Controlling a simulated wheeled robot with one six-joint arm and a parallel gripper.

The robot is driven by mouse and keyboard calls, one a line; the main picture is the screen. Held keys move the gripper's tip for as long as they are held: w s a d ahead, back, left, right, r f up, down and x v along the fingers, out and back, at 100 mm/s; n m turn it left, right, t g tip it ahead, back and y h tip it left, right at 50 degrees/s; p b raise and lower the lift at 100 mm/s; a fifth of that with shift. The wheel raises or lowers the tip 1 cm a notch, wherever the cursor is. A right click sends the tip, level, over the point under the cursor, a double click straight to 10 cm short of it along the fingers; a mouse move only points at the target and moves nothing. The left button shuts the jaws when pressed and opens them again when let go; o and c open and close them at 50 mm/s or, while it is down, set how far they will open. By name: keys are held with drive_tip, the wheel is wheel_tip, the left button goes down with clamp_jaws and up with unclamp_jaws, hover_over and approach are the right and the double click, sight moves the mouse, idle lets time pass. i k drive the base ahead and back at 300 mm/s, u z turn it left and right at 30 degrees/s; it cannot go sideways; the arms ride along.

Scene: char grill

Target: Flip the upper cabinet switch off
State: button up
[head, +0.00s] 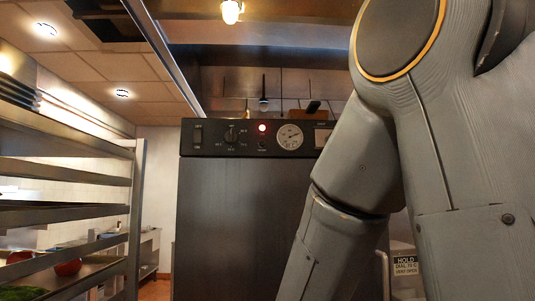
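The upper cabinet (240,220) stands straight ahead, with a dark front and a black control panel (215,148) along its top. A rocker switch (197,135) sits at the panel's left end; its position is too small to tell. To its right are a knob (231,135) with markings, a lit red lamp (262,128) and a round white gauge (290,137). My arm covers the right side of the picture and hides the right end of the panel. My gripper is out of the picture.
A metal rack (136,200) with several shelves stands close on the left, holding a red round item (68,267) and something green (20,292). A metal hood hangs above the cabinet.

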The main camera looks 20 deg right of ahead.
sight(197, 133)
drive_tip(key=k, duration=0.5)
drive_tip(key=z, duration=0.95)
drive_tip(key=i, duration=0.8)
drive_tip(key=u, duration=1.55)
